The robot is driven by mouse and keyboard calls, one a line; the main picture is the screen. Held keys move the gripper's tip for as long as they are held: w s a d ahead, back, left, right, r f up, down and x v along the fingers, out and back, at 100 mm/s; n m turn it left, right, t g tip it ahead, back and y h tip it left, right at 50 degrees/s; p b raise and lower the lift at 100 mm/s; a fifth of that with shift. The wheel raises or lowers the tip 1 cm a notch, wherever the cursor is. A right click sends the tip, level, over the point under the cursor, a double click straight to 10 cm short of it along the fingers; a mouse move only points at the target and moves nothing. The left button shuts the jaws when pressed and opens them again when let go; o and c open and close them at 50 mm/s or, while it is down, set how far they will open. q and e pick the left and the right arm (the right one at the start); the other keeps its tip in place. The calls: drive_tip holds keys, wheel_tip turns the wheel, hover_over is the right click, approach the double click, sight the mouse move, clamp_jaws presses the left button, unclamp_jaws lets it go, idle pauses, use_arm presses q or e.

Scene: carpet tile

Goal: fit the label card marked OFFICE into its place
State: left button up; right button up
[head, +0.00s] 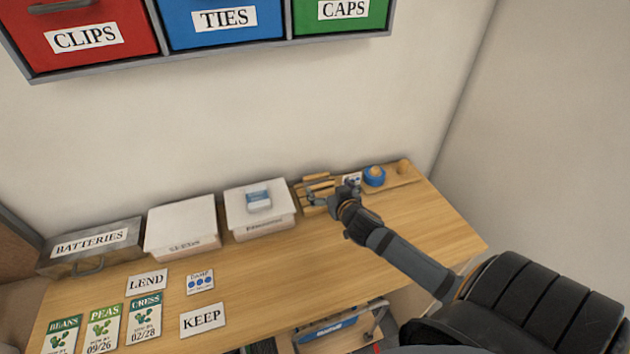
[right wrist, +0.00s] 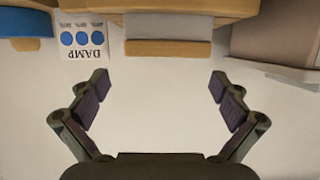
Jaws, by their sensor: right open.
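I cannot read the word OFFICE on any card in these views. My right gripper (head: 338,196) is at the back right of the wooden table, beside a slatted wooden rack (head: 316,181). In the right wrist view the right gripper (right wrist: 160,88) is open, with nothing between its fingers. Ahead of the fingers is a wooden piece (right wrist: 168,48) with a plain grey surface (right wrist: 168,24) behind it; I cannot tell whether that is a card. A DAMP card (right wrist: 83,40) with blue dots appears upside down to its left. My left gripper is not in view.
LEND (head: 146,282) and KEEP (head: 203,319) cards, a blue-dotted card (head: 200,281) and several seed packets (head: 103,327) lie at the front left. A BATTERIES box (head: 90,247) and white boxes (head: 183,226) line the back. A blue round thing (head: 374,177) stands right. The middle tabletop (head: 300,270) is clear.

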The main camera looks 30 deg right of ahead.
sight(317, 177)
drive_tip(key=x, duration=0.4)
drive_tip(key=shift+w+a, duration=0.1)
drive_tip(key=shift+w, duration=0.1)
drive_tip(key=p+x, duration=0.1)
drive_tip(key=x, duration=0.1)
drive_tip(key=a+x, duration=0.1)
drive_tip(key=x, duration=0.1)
drive_tip(key=shift+w+d+p, duration=0.25)
drive_tip(key=shift+w+p, duration=0.05)
drive_tip(key=shift+p, duration=0.1)
drive_tip(key=shift+w+f, duration=0.2)
drive_tip(key=shift+s+d+r, duration=0.1)
drive_tip(key=shift+c, duration=1.1)
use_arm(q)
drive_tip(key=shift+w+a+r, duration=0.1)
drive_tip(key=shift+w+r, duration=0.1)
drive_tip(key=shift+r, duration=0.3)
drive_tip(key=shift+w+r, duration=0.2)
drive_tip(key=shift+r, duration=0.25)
use_arm(e)
drive_tip(key=c, duration=0.6)
